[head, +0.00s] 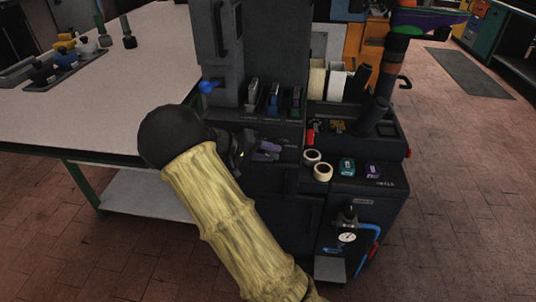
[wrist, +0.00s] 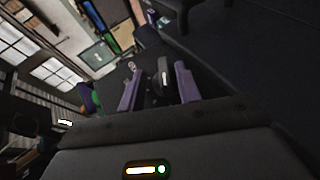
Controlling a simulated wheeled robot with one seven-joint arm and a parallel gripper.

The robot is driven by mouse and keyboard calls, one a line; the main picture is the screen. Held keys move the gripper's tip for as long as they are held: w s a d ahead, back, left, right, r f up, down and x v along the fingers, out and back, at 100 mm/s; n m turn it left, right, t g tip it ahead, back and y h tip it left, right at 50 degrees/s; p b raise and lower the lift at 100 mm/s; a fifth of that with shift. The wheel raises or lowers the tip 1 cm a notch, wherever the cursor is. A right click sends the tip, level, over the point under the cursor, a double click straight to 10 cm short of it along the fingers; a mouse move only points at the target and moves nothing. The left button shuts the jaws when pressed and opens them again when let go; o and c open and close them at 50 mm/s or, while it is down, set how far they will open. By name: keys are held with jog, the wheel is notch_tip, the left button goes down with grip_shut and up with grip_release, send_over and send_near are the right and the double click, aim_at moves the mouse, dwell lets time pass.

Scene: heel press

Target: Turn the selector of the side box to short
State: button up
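In the wrist view a dark knob with a white pointer line (wrist: 164,76), which looks like the selector, stands between the two purple fingers of my gripper (wrist: 159,88). The fingers are spread, one on each side of it; I cannot tell whether either touches it. The lettering around the knob is not legible. In the head view my gripper (head: 267,151) is at the front left of the dark press, and my pale-sleeved arm with its black joint covers much of that area. The side box and selector cannot be made out there.
The dark press column (head: 250,45) rises behind my gripper. White and beige tape rolls (head: 323,172) and teal and purple items (head: 347,167) sit on the ledge to its right. A pale-topped workbench (head: 90,110) with tools stands at left. Floor is open at right.

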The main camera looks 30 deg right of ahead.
aim_at(269, 153)
notch_tip(269, 153, up, 8)
jog(key=shift+s+r+p, duration=0.1)
jog(key=shift+p, duration=0.75)
jog(key=shift+r, duration=0.6)
jog(key=shift+f, duration=0.1)
jog(key=s+a+f+n+t+y, duration=0.1)
jog(key=s+a+f+n+y, duration=0.1)
jog(key=s+a+f+y, duration=0.4)
jog(key=s+a+f+n+t+y, duration=0.2)
jog(key=s+a+y, duration=0.4)
jog(key=s, duration=0.8)
jog(key=a+t, duration=0.1)
jog(key=a, duration=0.1)
jog(key=shift+a+f+t, duration=0.3)
jog(key=shift+a+f, duration=0.1)
jog(key=shift+w, duration=0.1)
